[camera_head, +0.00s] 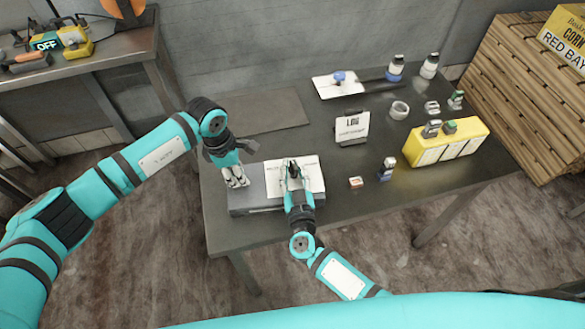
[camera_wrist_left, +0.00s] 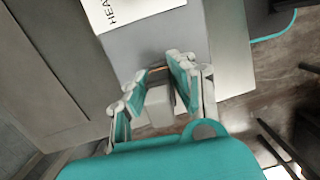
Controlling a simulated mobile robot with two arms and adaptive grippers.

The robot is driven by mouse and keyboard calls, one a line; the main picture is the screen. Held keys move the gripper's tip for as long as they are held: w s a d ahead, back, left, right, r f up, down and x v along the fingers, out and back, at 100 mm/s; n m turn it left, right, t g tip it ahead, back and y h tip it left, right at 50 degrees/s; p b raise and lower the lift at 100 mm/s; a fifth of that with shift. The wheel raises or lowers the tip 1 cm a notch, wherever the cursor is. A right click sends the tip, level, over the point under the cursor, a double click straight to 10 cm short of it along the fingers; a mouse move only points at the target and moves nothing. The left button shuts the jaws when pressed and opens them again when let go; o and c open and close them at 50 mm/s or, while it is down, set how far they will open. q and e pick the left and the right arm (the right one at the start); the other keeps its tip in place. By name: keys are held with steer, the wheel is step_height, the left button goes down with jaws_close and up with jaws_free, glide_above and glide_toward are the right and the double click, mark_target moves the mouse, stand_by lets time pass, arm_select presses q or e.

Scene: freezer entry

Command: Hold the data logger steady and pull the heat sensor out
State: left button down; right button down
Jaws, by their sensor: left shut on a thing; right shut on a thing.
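The data logger (camera_head: 262,208), a low grey box with a white label on top, lies near the table's front left edge. In the left wrist view, its grey top (camera_wrist_left: 155,45) and a label reading "HEA" show. My left gripper (camera_head: 235,180) is at the box's left end. In the wrist view its fingers (camera_wrist_left: 155,88) are shut around a pale block (camera_wrist_left: 160,105) at that end, which looks like part of the logger. My right gripper (camera_head: 291,172) reaches over the label from the front, shut on what seems to be the heat sensor, mostly hidden by the fingers.
A white sign (camera_head: 352,127) stands behind the logger. A yellow box (camera_head: 450,148) with small items on top is at the right. Small jars (camera_head: 395,68) and a white board (camera_head: 337,84) are at the back. A flat dark mat (camera_head: 265,112) is behind my left gripper.

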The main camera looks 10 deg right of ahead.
arm_select(q)
steer(key=shift+r, duration=0.7)
arm_select(e)
steer(key=shift+f, duration=0.1)
stand_by(0.9)
arm_select(q)
steer(key=shift+r, duration=2.65)
arm_select(e)
steer(key=c, duration=1.2)
jaws_free()
steer(key=o, duration=0.4)
steer(key=shift+c, duration=0.2)
steer(key=shift+o, duration=0.7)
steer(key=shift+s, duration=0.1)
arm_select(q)
steer(key=shift+r+p, duration=1.3)
arm_select(e)
steer(key=shift+s, duration=3.4)
